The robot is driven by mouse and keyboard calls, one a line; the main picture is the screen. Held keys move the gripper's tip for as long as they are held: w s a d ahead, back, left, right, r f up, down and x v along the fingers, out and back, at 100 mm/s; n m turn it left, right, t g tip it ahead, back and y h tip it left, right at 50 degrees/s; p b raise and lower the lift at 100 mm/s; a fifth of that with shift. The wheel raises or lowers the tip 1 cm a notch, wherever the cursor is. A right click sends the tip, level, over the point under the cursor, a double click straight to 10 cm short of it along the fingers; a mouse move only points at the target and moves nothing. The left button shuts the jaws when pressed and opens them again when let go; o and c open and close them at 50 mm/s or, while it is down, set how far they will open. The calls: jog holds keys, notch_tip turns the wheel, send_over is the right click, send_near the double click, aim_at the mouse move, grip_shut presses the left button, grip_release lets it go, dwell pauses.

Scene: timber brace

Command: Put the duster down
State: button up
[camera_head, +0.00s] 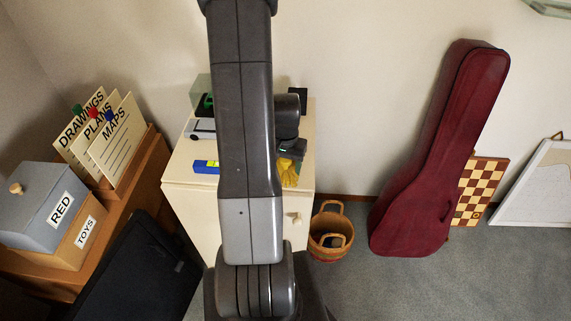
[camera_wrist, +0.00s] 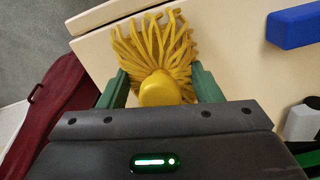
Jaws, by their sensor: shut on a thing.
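The duster is a yellow mop of strands (camera_wrist: 150,42) with a round yellow knob (camera_wrist: 160,90), in the wrist view. My gripper (camera_wrist: 160,84) has its green fingers on either side of the knob and is shut on the duster. The strands spread over the cream cabinet top (camera_wrist: 235,50), close to its edge; I cannot tell whether they touch it. In the head view the duster (camera_head: 288,174) shows beside my arm, at the right of the cabinet top (camera_head: 182,166). My gripper (camera_head: 292,149) is partly hidden there by my arm.
A blue block (camera_head: 205,167) and a grey and dark item (camera_head: 201,131) are on the cabinet's left side. A dark object (camera_head: 297,98) stands at the back right. A wicker basket (camera_head: 331,238) and a red instrument case (camera_head: 435,160) stand on the floor to the right.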

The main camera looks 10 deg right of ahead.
jog(key=shift+f, duration=0.1)
jog(key=o, duration=1.1)
notch_tip(320, 180, up, 12)
jog(key=shift+r, duration=0.15)
notch_tip(320, 180, down, 12)
jog(key=shift+f, duration=0.25)
jog(key=shift+r, duration=0.25)
dwell(0.3)
